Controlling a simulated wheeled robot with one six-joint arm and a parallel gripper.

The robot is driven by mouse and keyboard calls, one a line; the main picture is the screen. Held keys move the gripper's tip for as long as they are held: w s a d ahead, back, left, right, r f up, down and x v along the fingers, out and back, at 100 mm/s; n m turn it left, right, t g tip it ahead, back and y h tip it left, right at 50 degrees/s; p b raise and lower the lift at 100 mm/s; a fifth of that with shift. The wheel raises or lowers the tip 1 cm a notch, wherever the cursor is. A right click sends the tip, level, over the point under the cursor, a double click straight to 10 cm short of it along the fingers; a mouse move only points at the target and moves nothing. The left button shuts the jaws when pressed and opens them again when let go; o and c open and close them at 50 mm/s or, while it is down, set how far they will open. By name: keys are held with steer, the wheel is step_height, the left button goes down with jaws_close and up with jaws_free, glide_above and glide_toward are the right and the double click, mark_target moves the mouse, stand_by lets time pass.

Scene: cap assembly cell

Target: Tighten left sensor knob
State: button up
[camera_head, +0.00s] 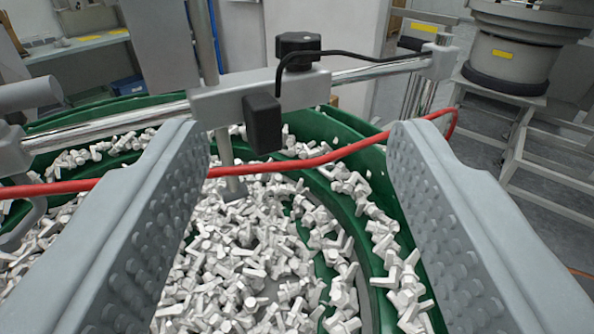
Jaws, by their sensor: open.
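My gripper (298,135) is open, its two grey studded fingers at the left and right with nothing between them close by. Beyond the fingertips, a black knob (298,44) sits on top of a grey clamp block (235,95) on a horizontal metal rod (375,70). The knob lies above the gap's middle in the picture, apart from both fingers. A black sensor block (263,122) hangs on the front of the clamp, with a black cable (345,53) arching over to the right. Whether the knob is tight cannot be seen.
A green bowl feeder (320,130) full of white caps (245,250) lies below. An upright metal post (205,45) stands left of the knob. Another bowl machine (515,50) stands at the back right.

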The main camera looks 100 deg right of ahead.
mark_target(300, 36)
stand_by(0.4)
steer(key=s+d+r+n+t, duration=0.65)
steer(key=d+t, duration=0.25)
steer(key=t, duration=0.2)
steer(key=s+a+f+n+t+y, duration=0.1)
steer(key=s+f+n+t+y, duration=0.65)
steer(key=s, duration=0.35)
steer(key=x, duration=1.1)
steer(key=r+x, duration=0.1)
steer(key=x, duration=0.4)
steer(key=shift+w+r, duration=0.1)
steer(key=shift+w, duration=0.2)
